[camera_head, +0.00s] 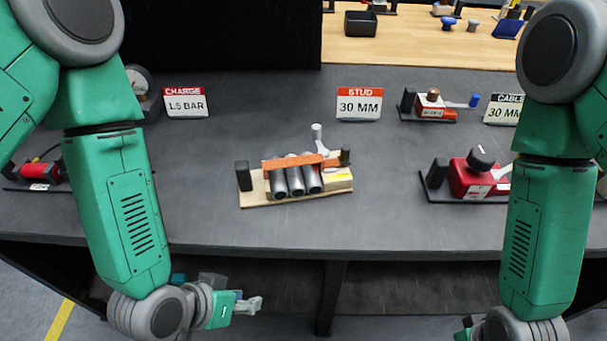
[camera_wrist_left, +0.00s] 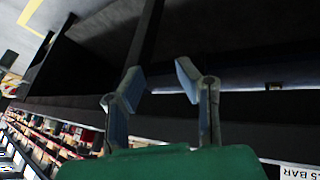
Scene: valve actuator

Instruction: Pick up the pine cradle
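The pine cradle (camera_head: 258,192) sits on the dark grey table near the middle of the head view. It is a pale wood base holding three grey cylinders (camera_head: 296,180) side by side, with an orange-brown bar (camera_head: 300,161) across them. My left gripper (camera_head: 254,305) is in front of and below the table edge, apart from the cradle. In the left wrist view its two fingers (camera_wrist_left: 158,80) are spread, with nothing between them. My right gripper (camera_head: 464,336) barely shows at the bottom edge of the head view; its fingers are mostly cut off.
Red devices on black bases stand at the right (camera_head: 476,178) and far left (camera_head: 42,172). A STUD 30 MM sign (camera_head: 359,104) stands behind the cradle, a CHARGE sign (camera_head: 186,102) to its left. The grey table (camera_head: 200,220) is clear around the cradle.

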